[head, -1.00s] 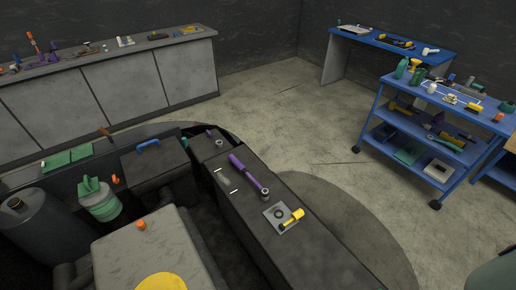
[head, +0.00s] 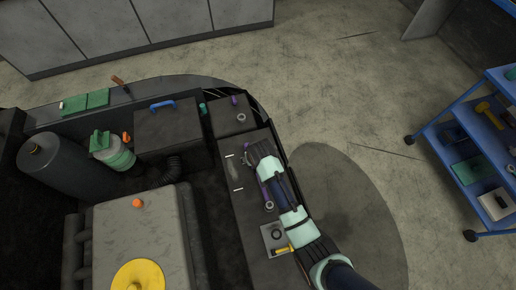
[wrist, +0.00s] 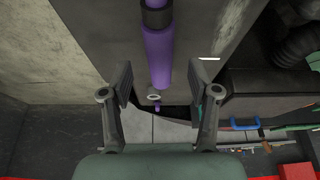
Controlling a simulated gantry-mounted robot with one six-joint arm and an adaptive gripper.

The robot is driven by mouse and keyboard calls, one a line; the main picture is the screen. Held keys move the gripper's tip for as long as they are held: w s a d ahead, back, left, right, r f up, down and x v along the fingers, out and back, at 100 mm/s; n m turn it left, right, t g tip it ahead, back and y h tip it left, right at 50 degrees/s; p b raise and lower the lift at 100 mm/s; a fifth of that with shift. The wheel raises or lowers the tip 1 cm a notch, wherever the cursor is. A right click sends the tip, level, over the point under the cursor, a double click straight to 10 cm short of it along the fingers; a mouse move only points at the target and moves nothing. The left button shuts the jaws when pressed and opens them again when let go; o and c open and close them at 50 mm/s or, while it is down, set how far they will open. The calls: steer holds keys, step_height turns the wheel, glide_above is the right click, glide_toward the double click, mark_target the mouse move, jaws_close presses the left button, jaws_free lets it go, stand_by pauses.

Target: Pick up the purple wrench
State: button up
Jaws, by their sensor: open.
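The purple wrench (head: 264,192) lies along the dark top of the right-hand engine bay block, partly covered by my arm in the head view. In the wrist view its purple handle (wrist: 158,55) runs down from the top edge, and its handle end shows between my fingertips. My gripper (wrist: 160,82) is open and empty, with one finger on each side of the handle end. I cannot tell how high above the wrench it is. In the head view my gripper hangs over the handle, its fingers mostly hidden.
A yellow-handled tool (head: 284,249) lies on a grey plate (head: 268,233) near the wrench. A black box with a blue handle (head: 162,105) and a grey engine cover (head: 150,235) stand to the left. A blue cart (head: 470,160) stands at the right. Open floor lies between.

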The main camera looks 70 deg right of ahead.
steer(key=b+x, duration=0.1)
steer(key=x, duration=0.4)
steer(key=shift+w+d+f+b, duration=0.1)
steer(key=shift+d+f+b, duration=0.1)
steer(key=shift+f+b, duration=0.2)
steer(key=shift+r, duration=0.1)
jaws_close()
